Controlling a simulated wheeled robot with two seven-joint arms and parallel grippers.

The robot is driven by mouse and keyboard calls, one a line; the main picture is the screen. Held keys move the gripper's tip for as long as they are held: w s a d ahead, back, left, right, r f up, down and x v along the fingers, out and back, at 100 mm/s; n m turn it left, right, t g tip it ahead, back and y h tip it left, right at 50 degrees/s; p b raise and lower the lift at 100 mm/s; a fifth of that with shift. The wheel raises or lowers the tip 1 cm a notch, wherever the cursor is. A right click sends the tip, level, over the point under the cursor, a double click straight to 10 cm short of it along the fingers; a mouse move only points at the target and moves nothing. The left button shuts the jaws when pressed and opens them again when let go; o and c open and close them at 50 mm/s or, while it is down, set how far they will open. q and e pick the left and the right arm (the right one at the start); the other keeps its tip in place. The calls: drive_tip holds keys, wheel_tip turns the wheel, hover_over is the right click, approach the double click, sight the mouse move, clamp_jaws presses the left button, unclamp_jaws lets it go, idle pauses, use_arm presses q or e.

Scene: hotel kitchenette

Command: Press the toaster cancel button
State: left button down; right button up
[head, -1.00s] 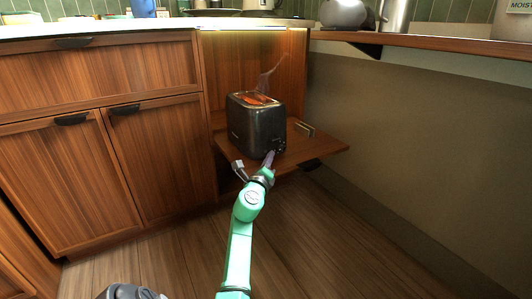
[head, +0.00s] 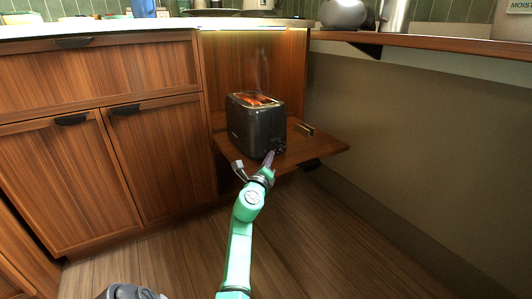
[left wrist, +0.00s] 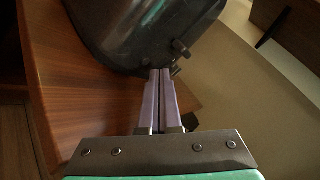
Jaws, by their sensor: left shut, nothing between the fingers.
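The black toaster (head: 254,124) stands upright on a pull-out wooden shelf, with glowing orange slots on top. A wisp of smoke or steam rises above it. My left gripper (head: 271,157) is at the lower front right of the toaster, by its control end. In the left wrist view the fingers (left wrist: 160,75) are shut together and empty. Their tips are right at the toaster's (left wrist: 135,30) small dark knobs (left wrist: 180,50); I cannot tell whether they touch. The cancel button cannot be made out apart from the other controls. My right gripper is not in view.
Wooden cabinets (head: 75,180) stand to the left, and a beige wall (head: 430,140) runs along the right.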

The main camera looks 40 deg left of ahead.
use_arm(q)
drive_tip(key=shift+a, duration=0.1)
drive_tip(key=shift+w+a, duration=0.1)
drive_tip(key=shift+a, duration=0.2)
drive_tip(key=shift+w+a, duration=0.15)
drive_tip(key=shift+a, duration=0.35)
idle(1.0)
drive_tip(key=shift+s+d+r+p, duration=0.1)
drive_tip(key=shift+s+d+p, duration=0.1)
drive_tip(key=shift+d+p, duration=0.5)
drive_tip(key=shift+d, duration=0.2)
